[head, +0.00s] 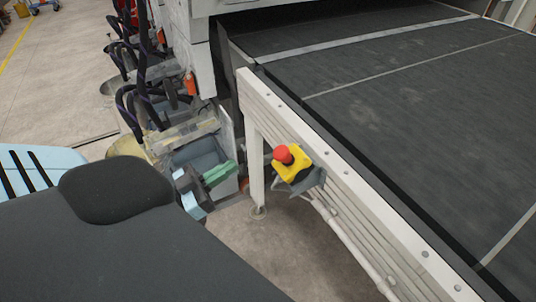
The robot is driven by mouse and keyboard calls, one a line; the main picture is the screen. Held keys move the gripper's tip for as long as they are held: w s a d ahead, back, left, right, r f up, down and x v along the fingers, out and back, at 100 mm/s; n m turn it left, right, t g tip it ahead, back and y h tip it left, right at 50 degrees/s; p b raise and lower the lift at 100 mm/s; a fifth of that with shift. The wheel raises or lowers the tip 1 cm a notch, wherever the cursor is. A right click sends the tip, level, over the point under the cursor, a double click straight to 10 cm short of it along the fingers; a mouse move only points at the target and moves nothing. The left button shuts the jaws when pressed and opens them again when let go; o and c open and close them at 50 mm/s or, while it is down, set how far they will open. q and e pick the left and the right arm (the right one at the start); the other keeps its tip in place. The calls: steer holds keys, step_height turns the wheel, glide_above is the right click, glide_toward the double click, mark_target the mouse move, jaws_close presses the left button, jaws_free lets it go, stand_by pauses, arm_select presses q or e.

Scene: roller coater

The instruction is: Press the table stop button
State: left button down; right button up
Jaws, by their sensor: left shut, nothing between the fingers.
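The stop button is a red mushroom head (283,154) on a yellow housing (295,170). It is mounted on the outer side of the white table frame (325,155), near its far left leg. My left gripper (226,170), with green fingers, is shut and empty. It is to the left of the button in the picture, with a visible gap between them. My right gripper is not in view.
The dark conveyor belt table (410,95) fills the right side. Left of it stands machinery with black hoses (140,70) and containers close behind my gripper. A table leg (256,170) stands between gripper and button in the picture. Open floor (55,85) lies at upper left.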

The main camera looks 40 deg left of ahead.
arm_select(q)
steer(key=w+d, duration=0.4)
steer(key=w, duration=0.5)
steer(key=shift+w+f, duration=0.3)
steer(key=shift+w, duration=0.1)
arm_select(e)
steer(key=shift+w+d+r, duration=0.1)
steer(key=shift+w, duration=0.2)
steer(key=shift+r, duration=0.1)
